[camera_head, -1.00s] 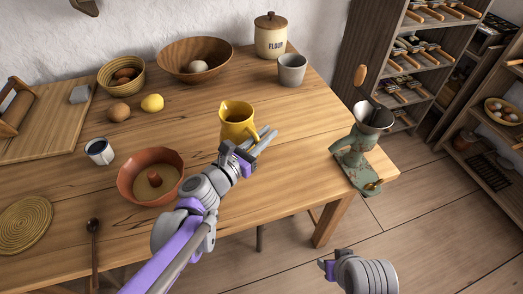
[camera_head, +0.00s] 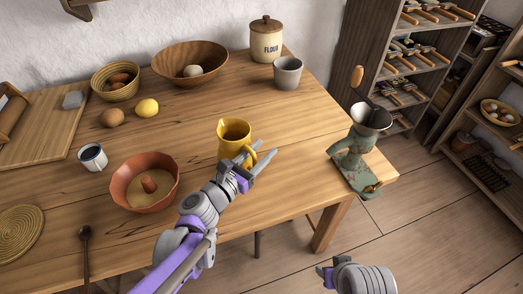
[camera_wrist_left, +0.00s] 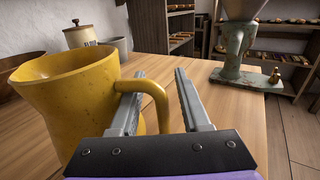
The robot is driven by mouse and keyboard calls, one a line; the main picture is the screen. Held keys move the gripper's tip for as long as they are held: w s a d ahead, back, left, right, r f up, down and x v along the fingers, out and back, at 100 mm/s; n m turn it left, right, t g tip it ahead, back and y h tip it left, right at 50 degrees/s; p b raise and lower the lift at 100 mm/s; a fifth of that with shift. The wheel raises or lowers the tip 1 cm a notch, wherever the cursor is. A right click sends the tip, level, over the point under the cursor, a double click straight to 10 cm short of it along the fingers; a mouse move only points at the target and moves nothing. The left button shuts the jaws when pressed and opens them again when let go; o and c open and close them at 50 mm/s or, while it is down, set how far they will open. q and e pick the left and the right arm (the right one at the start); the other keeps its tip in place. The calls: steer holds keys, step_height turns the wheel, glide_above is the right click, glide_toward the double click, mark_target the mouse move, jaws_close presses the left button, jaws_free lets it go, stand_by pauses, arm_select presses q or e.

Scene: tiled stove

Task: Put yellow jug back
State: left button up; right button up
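The yellow jug (camera_head: 229,148) stands upright near the middle of the wooden table, its handle (camera_head: 252,150) towards my left gripper (camera_head: 265,153). In the left wrist view the jug (camera_wrist_left: 75,105) fills the left side. My left gripper (camera_wrist_left: 160,73) is open there: the handle (camera_wrist_left: 157,97) curves over the left finger and its outer part lies between the two fingers. A clear gap separates the handle from the right finger. Whether the handle touches the left finger, I cannot tell. My right gripper (camera_head: 325,274) is low in the head view, off the table, partly hidden by its wrist.
A green mill (camera_head: 354,162) stands at the table's right end. A reddish fluted bowl (camera_head: 167,188) is left of the jug. A flour canister (camera_head: 266,43), grey cup (camera_head: 288,73) and wooden bowl (camera_head: 215,62) stand at the back. The tabletop around the jug is mostly clear.

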arm_select(q)
steer(key=p+v, duration=0.1)
steer(key=v, duration=1)
steer(key=shift+f, duration=0.2)
steer(key=shift+d, duration=0.15)
